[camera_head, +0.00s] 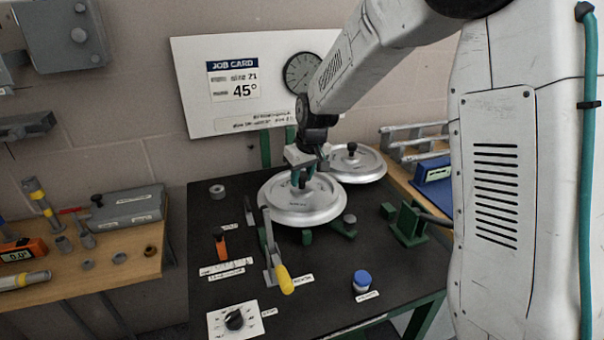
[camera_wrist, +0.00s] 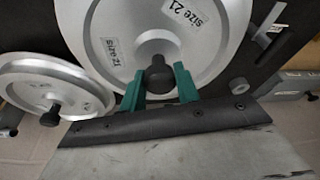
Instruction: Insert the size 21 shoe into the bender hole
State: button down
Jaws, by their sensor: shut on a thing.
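The size 21 shoe (camera_head: 299,209) is a round silver disc with a raised rim, in the middle of the black bench. Its "size 21" labels (camera_wrist: 184,14) read clearly in the wrist view. My gripper (camera_head: 303,180) is shut on the shoe's dark centre knob (camera_wrist: 158,76), with a green finger on each side of it. The shoe sits level at the bender, over green supports (camera_head: 307,237). The bender hole is hidden under the shoe. I cannot tell whether the shoe is seated or slightly above the bench.
A second silver disc (camera_head: 354,163) with a black knob lies behind right. A yellow-handled lever (camera_head: 285,279) stands close in front of the shoe. A job card (camera_head: 233,80) reads 45°.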

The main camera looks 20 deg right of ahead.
jog(key=shift+f, duration=0.55)
jog(key=c, duration=0.9)
grip_release()
jog(key=shift+c, duration=0.2)
jog(key=shift+r, duration=2.5)
jog(key=v, duration=0.7)
jog(key=shift+r, duration=0.4)
